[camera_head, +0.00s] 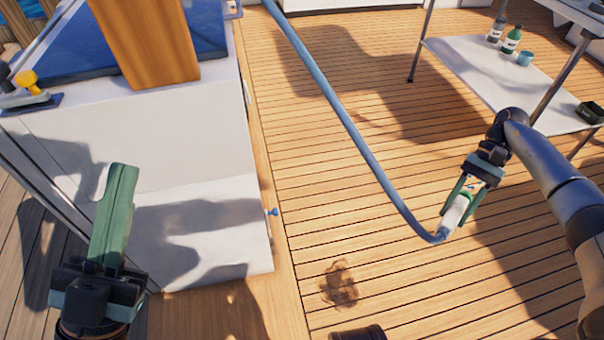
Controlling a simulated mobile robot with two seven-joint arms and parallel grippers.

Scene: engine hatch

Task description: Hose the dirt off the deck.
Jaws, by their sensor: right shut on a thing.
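A brown dirt patch (340,285) lies on the planked wooden deck (335,190), near the bottom middle of the head view. My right gripper (459,205) is shut on the white and green nozzle (457,212) of a blue hose (350,127). The nozzle is above the deck, up and to the right of the dirt. The hose runs from it up and left to the top edge. No water shows. My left gripper (122,180) is at the lower left, in front of the white cabinet; its green fingers overlap, so its opening cannot be told.
A white cabinet (225,235) with a small blue knob (272,212) stands at left. A wooden post (150,40) rises above it. A white table (465,60) at upper right holds bottles (511,40) and a cup (525,58).

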